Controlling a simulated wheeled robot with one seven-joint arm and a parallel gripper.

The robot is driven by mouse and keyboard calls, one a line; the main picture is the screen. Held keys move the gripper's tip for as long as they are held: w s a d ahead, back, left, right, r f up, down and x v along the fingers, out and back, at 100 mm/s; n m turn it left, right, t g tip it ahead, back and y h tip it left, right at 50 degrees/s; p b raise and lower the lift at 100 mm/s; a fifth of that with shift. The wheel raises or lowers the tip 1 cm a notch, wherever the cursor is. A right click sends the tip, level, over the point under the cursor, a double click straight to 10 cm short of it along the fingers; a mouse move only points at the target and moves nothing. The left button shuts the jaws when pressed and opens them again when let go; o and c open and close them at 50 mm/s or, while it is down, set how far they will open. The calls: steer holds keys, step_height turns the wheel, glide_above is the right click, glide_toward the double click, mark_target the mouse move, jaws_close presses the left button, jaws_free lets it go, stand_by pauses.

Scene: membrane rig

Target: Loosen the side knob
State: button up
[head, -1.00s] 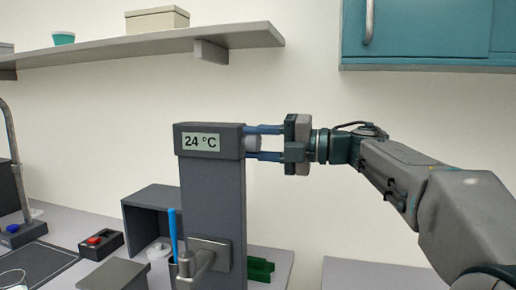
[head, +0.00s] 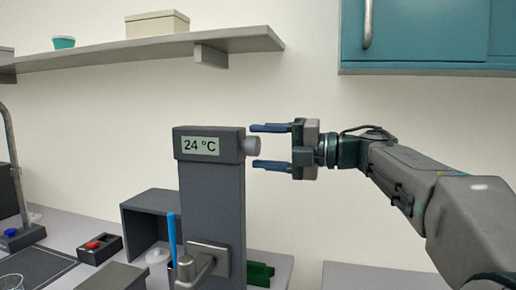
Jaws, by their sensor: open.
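The side knob (head: 252,146) is a small grey cylinder on the right side of the dark grey column's head (head: 208,144), just right of the display reading 24 °C. My gripper (head: 254,146) comes in from the right with its two blue fingers pointing left. The fingers are apart, one above and one below the knob's level. The fingertips are about level with the knob's outer end, and neither finger seems to touch it. Nothing is held between them.
A shelf (head: 150,46) runs above the column, and a teal cabinet (head: 430,35) hangs at the upper right. A lever handle (head: 200,262) sticks out low on the column. A box with a red button (head: 100,247) stands on the bench at left.

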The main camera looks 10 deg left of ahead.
steer(key=s+d, duration=0.1)
steer(key=d, duration=1.1)
steer(key=shift+s+d+b, duration=0.15)
steer(key=shift+s+b, duration=0.2)
steer(key=shift+b, duration=0.1)
